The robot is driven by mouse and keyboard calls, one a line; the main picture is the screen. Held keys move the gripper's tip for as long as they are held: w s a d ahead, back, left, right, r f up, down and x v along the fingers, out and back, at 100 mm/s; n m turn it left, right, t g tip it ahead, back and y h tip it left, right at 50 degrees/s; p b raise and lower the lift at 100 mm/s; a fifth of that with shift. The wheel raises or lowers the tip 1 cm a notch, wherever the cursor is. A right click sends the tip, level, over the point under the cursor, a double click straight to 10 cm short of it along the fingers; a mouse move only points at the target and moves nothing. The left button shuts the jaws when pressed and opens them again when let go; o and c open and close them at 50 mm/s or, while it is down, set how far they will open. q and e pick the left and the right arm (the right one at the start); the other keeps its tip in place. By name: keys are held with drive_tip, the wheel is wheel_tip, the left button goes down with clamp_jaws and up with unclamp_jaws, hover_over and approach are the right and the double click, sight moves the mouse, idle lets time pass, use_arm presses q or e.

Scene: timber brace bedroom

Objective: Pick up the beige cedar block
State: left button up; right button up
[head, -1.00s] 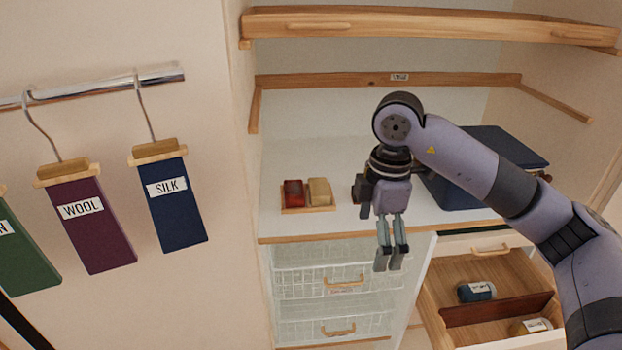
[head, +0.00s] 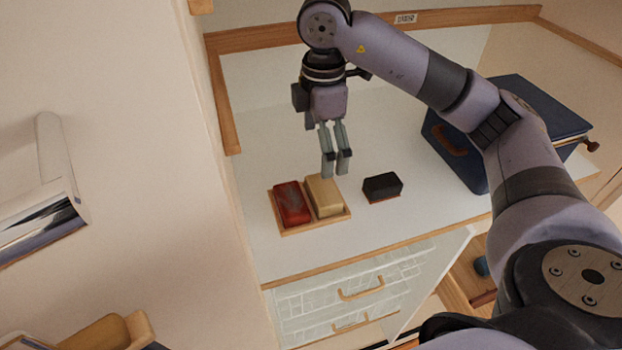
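The beige cedar block (head: 323,197) lies in a small wooden tray (head: 318,224) on the white shelf, beside a dark red block (head: 291,204). My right gripper (head: 336,174) points down just above and behind the beige block, slightly to its right. Its two fingers are close together with a narrow gap, and nothing shows between them. Whether it touches the block cannot be told. My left gripper is not in view.
A black block (head: 382,186) sits on the white shelf (head: 420,222) right of the tray. A dark blue box (head: 530,100) stands at the right, under my arm. Wire drawers (head: 350,295) are below the shelf. A wall (head: 130,120) closes the left side.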

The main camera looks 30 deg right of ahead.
hover_over(323, 188)
drive_tip(key=f, duration=0.3)
drive_tip(key=f+p, duration=0.1)
drive_tip(key=f, duration=0.1)
drive_tip(key=shift+a+f, duration=0.3)
drive_tip(key=shift+f, duration=0.65)
drive_tip(key=shift+d+f+p, duration=0.15)
drive_tip(key=shift+f+p, duration=0.2)
drive_tip(key=shift+p, duration=0.1)
drive_tip(key=f, duration=0.1)
drive_tip(key=f+p, duration=0.1)
drive_tip(key=f, duration=0.1)
drive_tip(key=shift+s+d+f+p, duration=0.15)
drive_tip(key=shift+d+f+p, duration=0.05)
drive_tip(key=shift+f+p, duration=0.1)
drive_tip(key=shift+f, duration=0.35)
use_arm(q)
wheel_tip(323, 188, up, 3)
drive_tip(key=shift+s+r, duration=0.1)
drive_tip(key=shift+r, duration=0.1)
use_arm(e)
drive_tip(key=shift+c, duration=0.2)
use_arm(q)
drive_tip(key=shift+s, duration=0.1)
use_arm(e)
drive_tip(key=c, duration=1.2)
drive_tip(key=shift+r, duration=0.1)
